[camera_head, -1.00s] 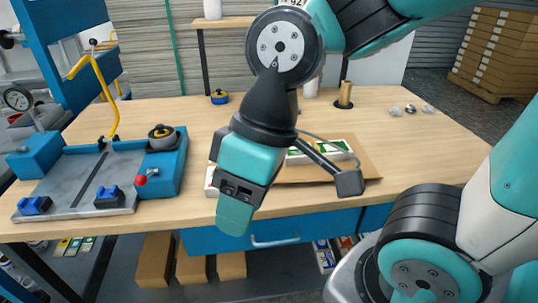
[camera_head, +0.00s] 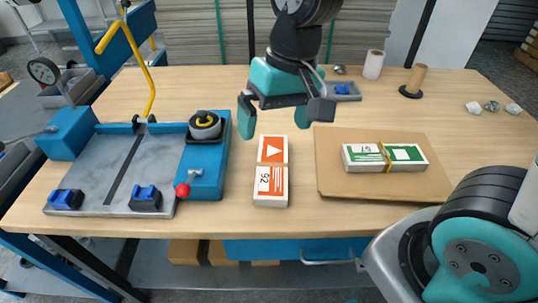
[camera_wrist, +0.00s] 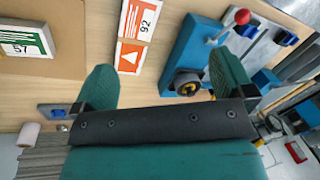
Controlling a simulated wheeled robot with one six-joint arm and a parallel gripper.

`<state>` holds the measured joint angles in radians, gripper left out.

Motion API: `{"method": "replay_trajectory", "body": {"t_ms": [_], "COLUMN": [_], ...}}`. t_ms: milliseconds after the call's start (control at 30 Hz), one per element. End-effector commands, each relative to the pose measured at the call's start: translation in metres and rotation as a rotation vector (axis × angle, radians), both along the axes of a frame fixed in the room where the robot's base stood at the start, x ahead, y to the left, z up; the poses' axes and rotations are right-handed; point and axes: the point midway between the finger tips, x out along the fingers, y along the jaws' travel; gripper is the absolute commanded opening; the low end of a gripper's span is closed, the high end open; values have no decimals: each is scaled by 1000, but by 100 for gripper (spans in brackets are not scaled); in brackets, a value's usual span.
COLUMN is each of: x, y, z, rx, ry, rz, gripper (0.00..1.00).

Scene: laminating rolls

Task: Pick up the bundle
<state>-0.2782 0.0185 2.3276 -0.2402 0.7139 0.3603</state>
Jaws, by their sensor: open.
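An orange-and-white stack marked 92 (camera_head: 271,172) lies on the wooden table, right of the blue-edged machine. It also shows in the wrist view (camera_wrist: 136,35), ahead of my fingers. A green-and-white bundle marked 57 (camera_head: 385,157) with a yellow band lies flat on a brown board (camera_head: 335,180) to the right. In the wrist view the green bundle (camera_wrist: 25,38) is at the left edge. My gripper (camera_head: 274,118) is open and empty, fingers pointing down. It is above the table, behind the orange stack and left of the green bundle. It touches neither.
The machine (camera_head: 108,180) with a yellow lever and a red knob (camera_head: 182,190) stands on the left. A small blue-and-grey tray (camera_head: 343,91), a white roll (camera_head: 373,65) and a brown roll on a stand (camera_head: 415,80) are at the back. Table between stack and board is clear.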

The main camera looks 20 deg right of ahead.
Motion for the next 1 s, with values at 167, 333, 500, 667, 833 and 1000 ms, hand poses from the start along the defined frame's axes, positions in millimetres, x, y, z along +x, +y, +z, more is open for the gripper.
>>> {"method": "replay_trajectory", "body": {"t_ms": [167,333,500,667,833,1000], "x": [64,88,89,89,89,89], "y": [-22,-34,-34,-33,-32,-32], "z": [-18,-36,-67,-104,-138,-155], "rx": [-125,-181,-189,-189,-188,-185], "ry": [59,67,71,72,69,67], "rz": [-359,-524,-540,-536,-533,-534], "gripper": [100,100,100,100,100,100]}}
